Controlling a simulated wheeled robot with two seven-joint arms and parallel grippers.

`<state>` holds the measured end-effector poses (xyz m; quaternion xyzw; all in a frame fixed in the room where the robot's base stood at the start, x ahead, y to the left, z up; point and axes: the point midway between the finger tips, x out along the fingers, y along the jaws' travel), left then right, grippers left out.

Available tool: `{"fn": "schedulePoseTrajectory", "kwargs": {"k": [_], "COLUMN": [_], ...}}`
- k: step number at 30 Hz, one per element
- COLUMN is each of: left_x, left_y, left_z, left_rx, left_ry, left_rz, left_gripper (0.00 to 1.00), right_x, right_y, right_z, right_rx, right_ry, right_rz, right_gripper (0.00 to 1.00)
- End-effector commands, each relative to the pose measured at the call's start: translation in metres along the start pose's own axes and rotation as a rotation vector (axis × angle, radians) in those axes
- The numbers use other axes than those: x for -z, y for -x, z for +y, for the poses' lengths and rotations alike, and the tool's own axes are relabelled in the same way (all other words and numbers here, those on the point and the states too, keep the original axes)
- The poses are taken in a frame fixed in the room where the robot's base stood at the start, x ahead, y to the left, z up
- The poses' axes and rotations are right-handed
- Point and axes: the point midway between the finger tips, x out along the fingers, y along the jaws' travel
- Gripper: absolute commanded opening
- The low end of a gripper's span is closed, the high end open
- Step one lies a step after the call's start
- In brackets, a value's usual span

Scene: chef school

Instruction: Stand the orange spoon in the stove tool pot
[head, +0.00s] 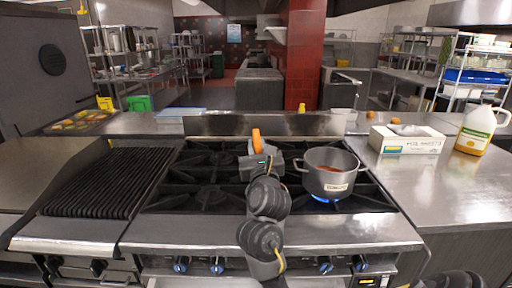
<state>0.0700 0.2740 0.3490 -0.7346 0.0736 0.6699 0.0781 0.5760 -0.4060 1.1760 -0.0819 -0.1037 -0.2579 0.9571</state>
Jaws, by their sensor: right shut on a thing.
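My right gripper (257,158) is over the middle of the stove (210,185), shut on the orange spoon (256,138). Only a short orange part of the spoon shows, pointing up above the jaws; the rest is hidden by the gripper. A grey two-handled pot (328,180) stands on the right burner, just right of the gripper and apart from it. It has a small pale label, too small to read, and something reddish inside. My left gripper is not in view.
A blue flame (324,200) burns under the pot. A ridged grill (105,182) is at the left. On the right counter (430,190) stand a white box (407,140) and a jug with yellow liquid (477,130). A tray of food (78,122) lies at the back left.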

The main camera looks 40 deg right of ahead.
Motion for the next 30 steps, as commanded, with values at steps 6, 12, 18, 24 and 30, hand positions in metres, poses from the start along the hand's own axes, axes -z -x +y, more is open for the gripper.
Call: {"fn": "schedulePoseTrajectory", "kwargs": {"k": [6,12,18,24,30], "left_x": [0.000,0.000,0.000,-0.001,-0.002], "left_y": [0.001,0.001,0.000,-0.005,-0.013], "left_z": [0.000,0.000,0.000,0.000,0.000], "left_rx": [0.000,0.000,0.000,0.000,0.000], "left_ry": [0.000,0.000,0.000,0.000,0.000], "left_rz": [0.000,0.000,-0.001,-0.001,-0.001], "left_gripper": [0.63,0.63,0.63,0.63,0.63], "right_x": [-0.001,-0.001,0.000,0.002,0.002], "right_y": [0.000,0.000,0.000,0.017,0.051], "right_z": [0.000,0.000,0.000,0.001,0.001], "right_rx": [0.000,0.000,0.000,-0.001,0.000], "right_ry": [0.000,-0.001,-0.001,-0.006,-0.007], "right_rz": [0.000,0.000,0.000,0.001,0.001], "right_gripper": [0.25,0.46,0.46,0.46,0.46]}}
